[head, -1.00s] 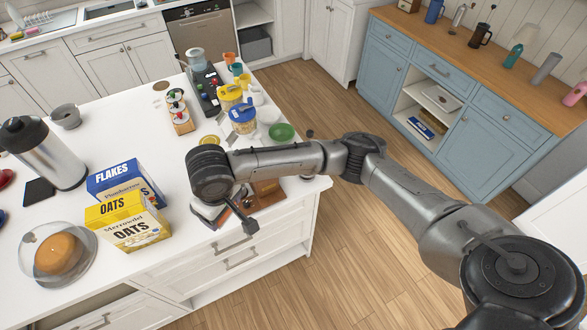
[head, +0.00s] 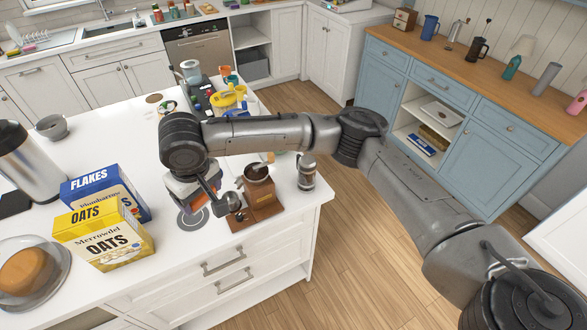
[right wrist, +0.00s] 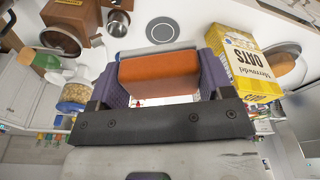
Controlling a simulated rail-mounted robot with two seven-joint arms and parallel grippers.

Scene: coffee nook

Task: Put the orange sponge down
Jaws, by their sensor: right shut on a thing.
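The orange sponge (right wrist: 160,72) is between the two purple-grey fingers of my right gripper (right wrist: 162,84) in the right wrist view. In the head view, my right gripper (head: 194,190) is over the white island, and a strip of orange shows at its lower end. The gripper is shut on the sponge, and the gap below it is hard to judge. A dark round disc (head: 192,222) lies on the counter just below the gripper; it also shows in the right wrist view (right wrist: 162,30). My left gripper is in neither view.
A wooden coffee grinder (head: 264,206) stands just right of the gripper, with a metal canister (head: 306,173) beyond it. The yellow oats box (head: 105,237) and blue flakes box (head: 92,185) stand left. Bare white counter (head: 140,150) lies between boxes and gripper.

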